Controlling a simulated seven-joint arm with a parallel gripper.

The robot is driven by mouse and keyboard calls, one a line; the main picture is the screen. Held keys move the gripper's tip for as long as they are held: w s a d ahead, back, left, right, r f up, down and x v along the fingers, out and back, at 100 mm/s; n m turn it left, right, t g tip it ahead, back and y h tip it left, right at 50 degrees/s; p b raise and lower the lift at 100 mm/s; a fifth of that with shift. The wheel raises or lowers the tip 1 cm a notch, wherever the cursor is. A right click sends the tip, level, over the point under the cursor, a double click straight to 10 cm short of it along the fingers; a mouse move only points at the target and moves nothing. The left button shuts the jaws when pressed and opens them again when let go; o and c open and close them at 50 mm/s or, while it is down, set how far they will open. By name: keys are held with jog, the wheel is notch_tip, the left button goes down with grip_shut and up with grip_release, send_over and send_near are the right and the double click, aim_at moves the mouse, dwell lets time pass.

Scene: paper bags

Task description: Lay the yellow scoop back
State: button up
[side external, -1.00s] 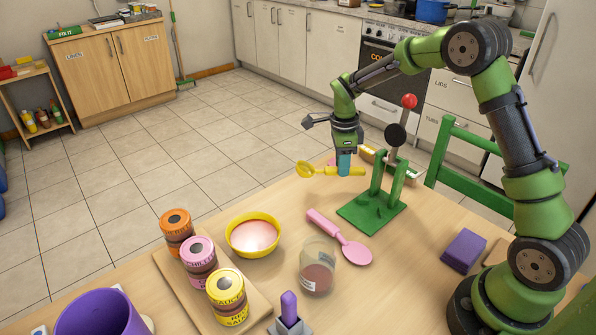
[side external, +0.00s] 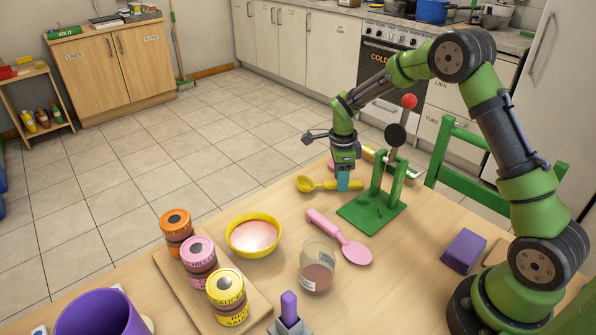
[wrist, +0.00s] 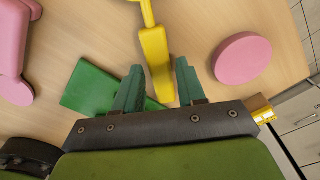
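The yellow scoop (side external: 325,185) lies on the table at the far side, left of the green press stand, with its bowl to the left. Its handle (wrist: 155,62) also shows in the wrist view, reaching down between my fingertips, while most of its bowl is cut off by the top edge. My gripper (side external: 343,182) is low over the handle's right part, with teal fingers. In the wrist view my gripper (wrist: 160,82) looks open, with narrow gaps beside the handle.
The green stand (side external: 372,210) with a red-knobbed lever is close to the right of my gripper. A pink round piece (wrist: 242,58) lies beside the fingers. A pink scoop (side external: 340,238), a yellow bowl (side external: 253,236) and a glass jar (side external: 317,265) stand nearer. Tabletop left of the scoop is clear.

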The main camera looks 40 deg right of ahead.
jog(key=shift+o, duration=1.2)
jog(key=shift+r, duration=0.1)
notch_tip(320, 180, up, 17)
jog(key=shift+w+a, duration=0.25)
jog(key=shift+a, duration=0.05)
